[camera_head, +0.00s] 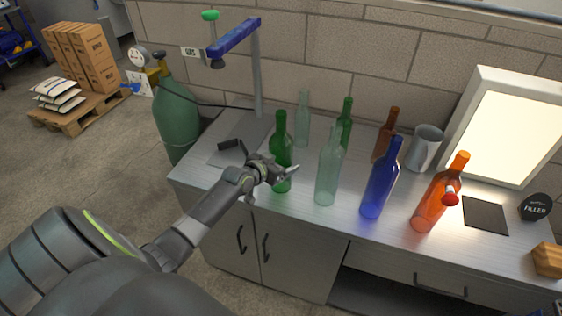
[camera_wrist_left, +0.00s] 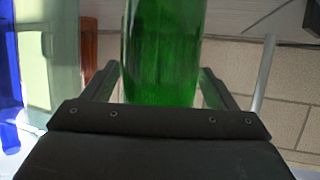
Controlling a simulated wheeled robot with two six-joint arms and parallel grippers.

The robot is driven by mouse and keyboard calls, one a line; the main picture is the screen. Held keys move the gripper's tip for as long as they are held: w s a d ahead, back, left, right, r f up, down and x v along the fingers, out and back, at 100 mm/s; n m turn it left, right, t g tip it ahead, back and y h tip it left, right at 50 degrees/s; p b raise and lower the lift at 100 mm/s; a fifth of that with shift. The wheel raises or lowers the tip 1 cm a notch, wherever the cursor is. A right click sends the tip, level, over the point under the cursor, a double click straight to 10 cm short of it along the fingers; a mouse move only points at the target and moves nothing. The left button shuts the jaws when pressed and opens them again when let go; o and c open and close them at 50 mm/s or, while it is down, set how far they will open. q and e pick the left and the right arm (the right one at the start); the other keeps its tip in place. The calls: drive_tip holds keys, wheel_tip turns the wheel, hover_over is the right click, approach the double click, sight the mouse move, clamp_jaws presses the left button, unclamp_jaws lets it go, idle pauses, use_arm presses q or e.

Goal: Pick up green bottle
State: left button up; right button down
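A green bottle (camera_head: 281,148) stands upright at the left front of the bench. My left gripper (camera_head: 288,173) is at its lower part, with one finger showing in front of the glass. In the left wrist view the green bottle (camera_wrist_left: 163,50) fills the space between the two fingers of my left gripper (camera_wrist_left: 160,75). The fingers are spread on either side of it, with a narrow gap at the left one. A second green bottle (camera_head: 345,127) stands farther back, partly hidden by a pale one. My right gripper is not in view.
Close to the right stand a pale green bottle (camera_head: 328,175), a blue bottle (camera_head: 380,182) and an orange bottle (camera_head: 430,205). A clear bottle (camera_head: 303,125), a brown bottle (camera_head: 385,135) and a metal cup (camera_head: 424,148) are behind. A blue-armed stand (camera_head: 257,75) rises at the back left.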

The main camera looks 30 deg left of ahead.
sight(277, 138)
use_arm(q)
drive_tip(key=c, duration=1.1)
drive_tip(key=shift+w+r, duration=0.1)
drive_tip(key=shift+r, duration=0.05)
wheel_tip(277, 138, up, 10)
drive_tip(key=shift+f, duration=0.1)
